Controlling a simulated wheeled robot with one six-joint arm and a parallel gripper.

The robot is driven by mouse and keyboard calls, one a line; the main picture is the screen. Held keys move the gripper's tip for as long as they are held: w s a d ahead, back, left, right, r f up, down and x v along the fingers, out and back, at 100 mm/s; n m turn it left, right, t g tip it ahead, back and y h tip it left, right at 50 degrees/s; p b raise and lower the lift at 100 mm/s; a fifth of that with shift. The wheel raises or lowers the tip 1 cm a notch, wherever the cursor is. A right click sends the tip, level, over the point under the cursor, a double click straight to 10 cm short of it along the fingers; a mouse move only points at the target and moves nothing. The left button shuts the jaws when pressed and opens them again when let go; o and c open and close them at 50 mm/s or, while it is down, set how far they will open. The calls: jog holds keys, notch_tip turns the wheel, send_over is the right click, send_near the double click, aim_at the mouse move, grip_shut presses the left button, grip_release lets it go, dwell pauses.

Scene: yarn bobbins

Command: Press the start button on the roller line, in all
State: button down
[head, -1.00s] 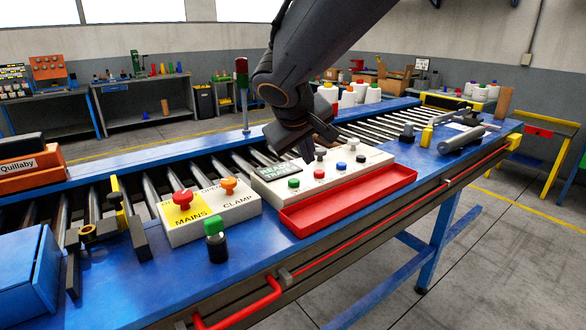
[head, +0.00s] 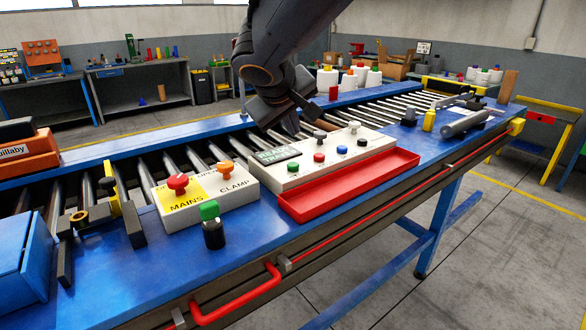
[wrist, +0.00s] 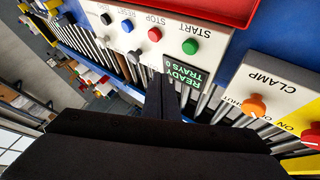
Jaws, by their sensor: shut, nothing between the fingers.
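The green button (head: 293,167) is on the left front of a white control box (head: 300,182) on the roller line. In the wrist view this green button (wrist: 190,46) has the word START beside it. A small display (wrist: 187,78) near it reads READY and TRAYS 0. My gripper (head: 302,134) is shut and empty, over the rollers behind the box. It is apart from the green button. In the wrist view its fingers (wrist: 162,92) point toward the box, just left of the display. Red, blue and black buttons sit in a row beside the green one.
A red tray (head: 350,190) lies along the box's front. The MAINS and CLAMP box (head: 205,205) stands to its left, with a red and an orange knob. A separate green-capped post (head: 212,225) stands in front. Grey and white knobs rise from the box's back edge.

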aim_at(292, 166)
notch_tip(292, 166, down, 4)
jog(key=shift+r+b, duration=0.1)
jog(key=shift+b, duration=0.95)
jog(key=shift+f+b, duration=0.95)
jog(key=shift+b, duration=0.15)
